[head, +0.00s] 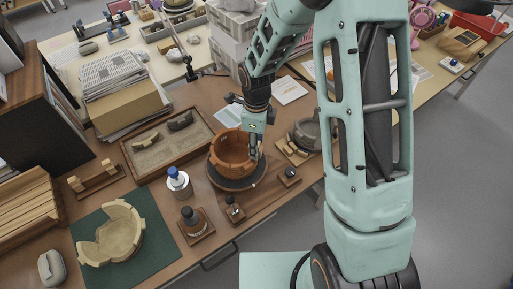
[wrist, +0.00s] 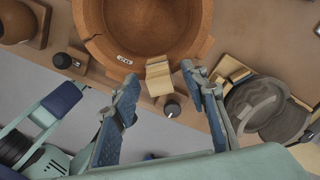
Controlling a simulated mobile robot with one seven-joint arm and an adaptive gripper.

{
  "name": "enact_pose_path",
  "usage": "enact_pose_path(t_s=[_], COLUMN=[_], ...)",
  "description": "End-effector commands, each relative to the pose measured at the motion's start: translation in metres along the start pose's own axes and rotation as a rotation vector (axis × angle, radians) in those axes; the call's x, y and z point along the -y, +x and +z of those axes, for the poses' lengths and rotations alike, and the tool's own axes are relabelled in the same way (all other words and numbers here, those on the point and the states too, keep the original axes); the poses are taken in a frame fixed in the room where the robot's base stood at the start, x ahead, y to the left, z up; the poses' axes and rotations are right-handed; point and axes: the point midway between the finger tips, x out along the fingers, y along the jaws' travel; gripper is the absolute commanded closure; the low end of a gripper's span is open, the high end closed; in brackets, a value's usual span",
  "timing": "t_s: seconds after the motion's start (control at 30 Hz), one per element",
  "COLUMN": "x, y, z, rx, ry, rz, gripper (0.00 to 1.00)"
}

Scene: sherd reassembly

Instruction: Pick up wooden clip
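A small pale wooden clip (wrist: 159,77) sits at the rim of a brown-orange clay bowl (wrist: 112,45) in the wrist view. The bowl also shows in the head view (head: 229,150), on a dark round stand (head: 232,183). My gripper (wrist: 161,82) is open, with one blue-grey finger on each side of the clip. Gaps show between the clip and both fingers. In the head view my gripper (head: 254,148) is at the bowl's right rim, and the clip is hard to make out there.
A dark grey vessel (wrist: 262,103) with pale wooden pieces stands close on the right. A small dark knob (wrist: 172,108) is just below the clip. A blue-capped bottle (head: 178,182), a sherd tray (head: 128,154) and a clip rack (head: 96,181) lie to the left.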

Motion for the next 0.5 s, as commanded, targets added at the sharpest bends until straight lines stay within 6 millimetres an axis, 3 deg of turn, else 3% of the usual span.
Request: enact_pose_path(t_s=[0.03, 0.27, 0.5], x=[0.0, 0.0, 0.0001], y=[-0.0001, -0.0003, -0.0004], z=[0.0, 0.0, 0.0], rx=[0.0, 0.0, 0.0], ry=[0.0, 0.0, 0.0], rz=[0.0, 0.0, 0.0], gripper=[0.65, 0.9, 0.9])
